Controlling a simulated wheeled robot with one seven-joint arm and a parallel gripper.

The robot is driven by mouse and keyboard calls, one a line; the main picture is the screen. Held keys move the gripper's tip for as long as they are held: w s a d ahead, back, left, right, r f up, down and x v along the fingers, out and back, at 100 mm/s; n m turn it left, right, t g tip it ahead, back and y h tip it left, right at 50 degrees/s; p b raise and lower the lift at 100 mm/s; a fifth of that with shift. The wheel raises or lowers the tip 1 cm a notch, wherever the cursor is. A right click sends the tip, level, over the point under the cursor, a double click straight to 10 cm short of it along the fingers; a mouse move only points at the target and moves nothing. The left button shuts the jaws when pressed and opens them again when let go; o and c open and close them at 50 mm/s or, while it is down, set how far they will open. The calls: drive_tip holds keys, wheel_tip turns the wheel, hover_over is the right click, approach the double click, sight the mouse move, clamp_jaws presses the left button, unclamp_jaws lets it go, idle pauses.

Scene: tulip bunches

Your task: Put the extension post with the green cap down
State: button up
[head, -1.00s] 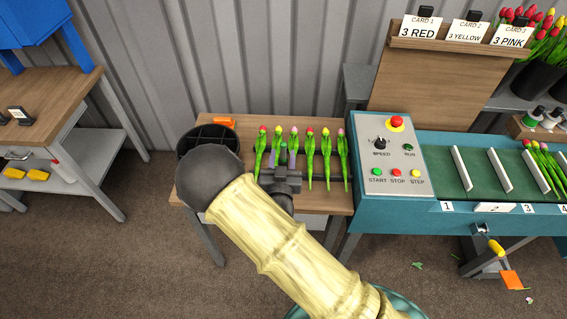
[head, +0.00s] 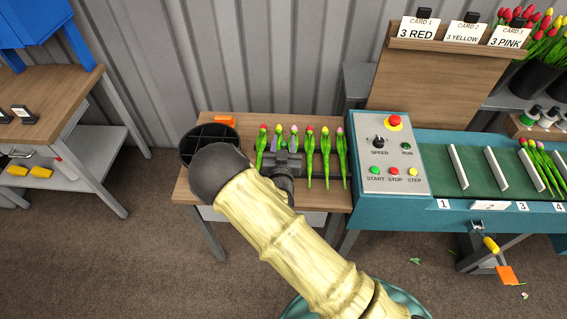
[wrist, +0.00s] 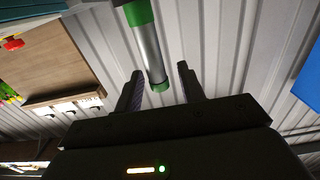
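The post shows in the wrist view as a grey metal tube (wrist: 152,55) with a broad green cap (wrist: 138,13) at the picture's upper end and a green ring at its other end. My gripper (wrist: 160,68) is open, with its two dark fingers apart. The ringed end appears between the fingers, with gaps visible on both sides; I cannot tell its depth. In the head view my gripper (head: 281,143) is over the small wooden table (head: 216,190), among the tulips. I cannot make out the post there.
Several tulips (head: 310,160) lie in a row on the table. A black divided bin (head: 187,147) and an orange object (head: 225,120) are at its left. A control panel (head: 395,155) and green conveyor (head: 442,172) adjoin at right. Floor (head: 110,260) lies clear at left.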

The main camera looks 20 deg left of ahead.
drive_tip(key=shift+c, duration=0.2)
clamp_jaws()
drive_tip(key=shift+r, duration=0.1)
wheel_tip(320, 180, up, 10)
drive_tip(key=shift+f+b, duration=0.1)
drive_tip(key=shift+b, duration=0.95)
